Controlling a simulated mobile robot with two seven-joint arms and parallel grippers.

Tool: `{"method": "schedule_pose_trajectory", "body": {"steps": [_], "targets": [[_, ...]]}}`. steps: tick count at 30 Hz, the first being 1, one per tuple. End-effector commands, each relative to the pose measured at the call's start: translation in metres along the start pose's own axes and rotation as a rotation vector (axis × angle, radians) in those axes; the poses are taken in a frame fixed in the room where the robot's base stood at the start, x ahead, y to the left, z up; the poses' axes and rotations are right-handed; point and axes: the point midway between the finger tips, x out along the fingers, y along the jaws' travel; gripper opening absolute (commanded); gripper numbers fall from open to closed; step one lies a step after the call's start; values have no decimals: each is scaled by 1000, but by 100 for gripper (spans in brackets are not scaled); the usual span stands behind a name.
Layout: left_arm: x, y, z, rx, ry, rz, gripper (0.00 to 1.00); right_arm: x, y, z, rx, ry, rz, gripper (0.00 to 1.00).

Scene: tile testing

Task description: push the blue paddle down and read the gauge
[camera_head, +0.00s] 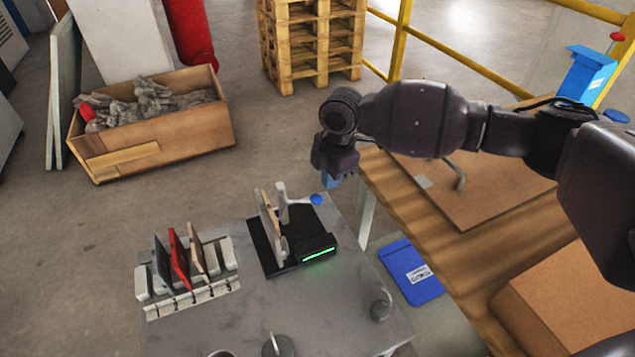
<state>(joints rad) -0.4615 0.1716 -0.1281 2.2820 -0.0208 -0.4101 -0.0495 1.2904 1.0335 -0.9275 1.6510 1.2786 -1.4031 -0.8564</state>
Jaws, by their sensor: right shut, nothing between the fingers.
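The blue paddle (317,199) is a small round blue end on a light lever at the back right of the tester. The tester (265,257) has a black base on the grey table, and a beige tile (267,222) stands upright in it. The gauge (318,254) on its front shows a lit green display, too small to read. My right gripper (331,181) is shut and empty, pointing down just above and behind the paddle in the picture; I cannot tell whether they touch. My left gripper is not in view.
A rack (195,297) with grey, red and beige tiles stands on the table's left. Round grey objects (381,305) stand near the front. A wooden workbench (400,215) is close on the right, under my right arm. A wooden crate (190,146) and pallets (313,45) stand behind.

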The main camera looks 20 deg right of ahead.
Motion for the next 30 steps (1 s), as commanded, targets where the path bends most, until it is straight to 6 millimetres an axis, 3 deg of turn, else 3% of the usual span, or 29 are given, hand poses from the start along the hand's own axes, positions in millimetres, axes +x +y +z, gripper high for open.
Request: {"method": "schedule_pose_trajectory", "body": {"steps": [13,21,30], "targets": [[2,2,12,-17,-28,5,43,2,-1,-1,0,1,-4,0],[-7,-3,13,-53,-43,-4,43,-59,1,-1,0,-1,7,0],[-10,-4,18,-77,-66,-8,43,-98,0,-1,-1,0,0,0]]}}
